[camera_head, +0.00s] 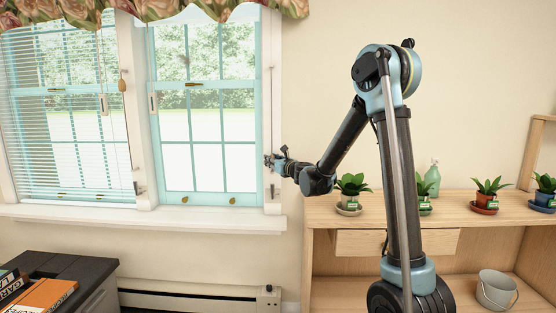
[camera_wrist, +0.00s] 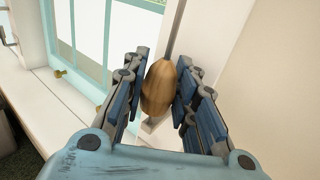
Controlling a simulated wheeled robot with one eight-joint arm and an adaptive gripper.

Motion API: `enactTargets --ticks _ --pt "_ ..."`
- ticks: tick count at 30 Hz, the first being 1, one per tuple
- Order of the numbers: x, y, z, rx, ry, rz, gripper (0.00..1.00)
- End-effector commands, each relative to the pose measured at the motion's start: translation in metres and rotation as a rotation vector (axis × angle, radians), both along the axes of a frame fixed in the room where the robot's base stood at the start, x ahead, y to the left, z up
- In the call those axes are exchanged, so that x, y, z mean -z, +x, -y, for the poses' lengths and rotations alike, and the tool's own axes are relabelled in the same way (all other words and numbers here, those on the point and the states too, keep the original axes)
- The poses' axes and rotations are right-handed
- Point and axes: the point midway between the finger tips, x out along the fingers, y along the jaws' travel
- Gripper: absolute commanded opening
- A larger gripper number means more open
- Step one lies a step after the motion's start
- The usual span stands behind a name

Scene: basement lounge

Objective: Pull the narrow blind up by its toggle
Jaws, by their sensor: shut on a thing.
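My gripper (camera_head: 270,161) is at the right side of the narrow right-hand window (camera_head: 207,120), low on its frame. In the wrist view my gripper (camera_wrist: 163,66) is shut on a tan wooden toggle (camera_wrist: 159,90), with one finger on each side. A grey cord (camera_wrist: 178,28) runs up from the toggle's top. In the head view the cord (camera_head: 271,95) hangs straight along the right frame, and the gripper hides the toggle. No slats show across the right-hand window; its top is behind a floral valance (camera_head: 205,10).
A white slatted blind (camera_head: 60,110) covers the left window, with its own wooden toggle (camera_head: 122,85) hanging beside it. The white sill (camera_head: 140,220) runs below. A wooden shelf (camera_head: 470,208) with potted plants stands right. A dark cabinet (camera_head: 70,265) with books stands front left.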

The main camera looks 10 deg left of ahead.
Motion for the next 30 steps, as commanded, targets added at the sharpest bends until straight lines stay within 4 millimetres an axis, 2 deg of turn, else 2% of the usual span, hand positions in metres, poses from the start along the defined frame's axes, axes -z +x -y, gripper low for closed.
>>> enactTargets --ticks 10,11,12,23,30 --pt "0.003 -0.001 0.001 0.004 -0.003 0.001 0.00" --pt "0.003 -0.001 0.001 0.004 -0.003 0.001 0.33" --pt "0.003 -0.001 0.001 0.004 -0.003 0.001 0.36" --pt "0.002 -0.004 0.000 -0.001 -0.002 0.001 0.36" --pt "0.002 -0.026 0.020 0.001 -0.002 0.001 0.36"
